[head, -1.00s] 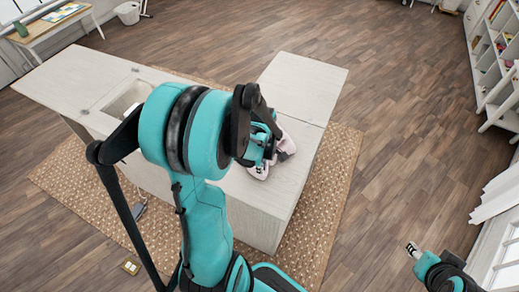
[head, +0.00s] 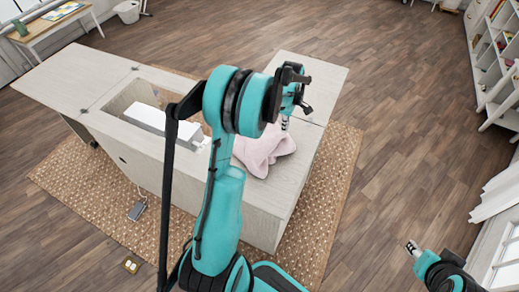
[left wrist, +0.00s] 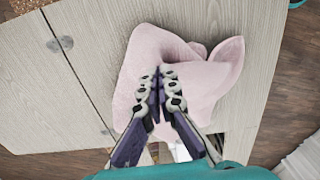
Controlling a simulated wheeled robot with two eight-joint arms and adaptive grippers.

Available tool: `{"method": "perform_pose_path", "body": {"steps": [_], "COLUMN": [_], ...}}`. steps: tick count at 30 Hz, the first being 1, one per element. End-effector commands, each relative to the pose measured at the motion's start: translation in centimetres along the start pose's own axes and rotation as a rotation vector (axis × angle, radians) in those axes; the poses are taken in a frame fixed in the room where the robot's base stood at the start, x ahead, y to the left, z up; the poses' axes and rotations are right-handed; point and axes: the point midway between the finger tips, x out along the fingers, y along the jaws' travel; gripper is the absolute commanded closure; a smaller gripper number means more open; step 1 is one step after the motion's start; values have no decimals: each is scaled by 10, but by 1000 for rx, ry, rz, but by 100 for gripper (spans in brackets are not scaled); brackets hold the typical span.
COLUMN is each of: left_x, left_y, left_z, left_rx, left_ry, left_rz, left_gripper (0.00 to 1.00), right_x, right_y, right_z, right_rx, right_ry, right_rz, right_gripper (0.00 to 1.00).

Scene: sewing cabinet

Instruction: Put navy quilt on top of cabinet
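The cloth is pale pink, not navy; no navy quilt is in view. The pink cloth (head: 262,152) lies crumpled on the right part of the white wooden cabinet (head: 310,85). In the left wrist view the cloth (left wrist: 142,62) spreads under and beyond the fingers. My left gripper (head: 285,123) is just above the cloth's far right side, pointing down. In the left wrist view its fingers (left wrist: 160,75) meet at the tips, with no cloth visibly pinched between them. My right gripper (head: 411,247) is over the floor at the lower right, far from the cabinet; its opening is unclear.
A white sewing machine (head: 160,120) sits in the opening of the cabinet, left of the cloth. A woven rug (head: 335,175) lies under the cabinet, with a pedal (head: 137,210) on it. The cabinet top's far right is bare. White shelves (head: 495,70) stand at the right.

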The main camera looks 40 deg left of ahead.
Motion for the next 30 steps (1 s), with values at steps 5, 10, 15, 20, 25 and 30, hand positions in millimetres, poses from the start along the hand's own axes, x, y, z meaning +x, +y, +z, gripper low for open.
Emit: {"method": "perform_pose_path", "body": {"steps": [5, 10, 15, 20, 25, 30], "left_x": [8, 8, 11, 26, 47, 68], "left_y": [0, 0, 0, 0, 0, 0], "left_z": [0, 0, 0, 0, 0, 0], "left_rx": [0, 0, 0, 0, 0, 0], "left_ry": [0, 0, 0, 0, 0, 0], "left_rz": [0, 0, 0, 0, 0, 0], "left_gripper": [100, 100, 100, 100, 100, 100], "right_x": [0, 0, 2, 12, 25, 38], "right_y": [0, 0, 0, 0, 0, 0], "right_z": [0, 0, 1, 8, 18, 27], "right_rx": [0, 0, 0, 0, 0, 0], "right_ry": [0, 0, 0, 0, 0, 0], "right_rz": [0, 0, 0, 0, 0, 0], "right_gripper": [60, 60, 60, 60, 60, 60]}}
